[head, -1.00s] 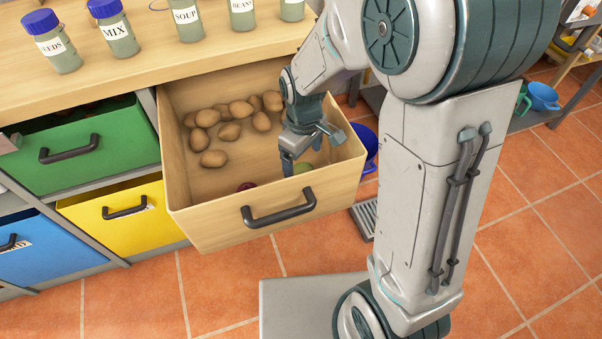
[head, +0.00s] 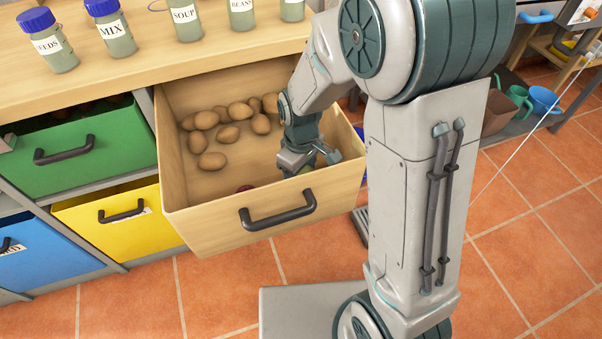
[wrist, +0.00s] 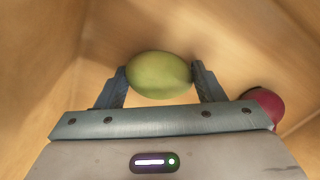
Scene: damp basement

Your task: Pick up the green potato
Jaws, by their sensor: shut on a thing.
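The green potato (wrist: 159,75) is between the two fingers of my gripper (wrist: 160,85) in the wrist view, touched on both sides. In the head view my gripper (head: 308,162) is inside the open wooden drawer (head: 190,228), near its front right corner. There only a small bit of the green potato (head: 307,166) shows beside the gripper. The gripper is shut on the potato. Whether the potato still touches the drawer floor cannot be told.
Several brown potatoes (head: 212,161) lie in the drawer's back left part. A dark red potato (wrist: 268,105) lies close to the gripper's right side in the wrist view. The drawer's walls stand around the gripper. A handle (head: 278,212) is on its front.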

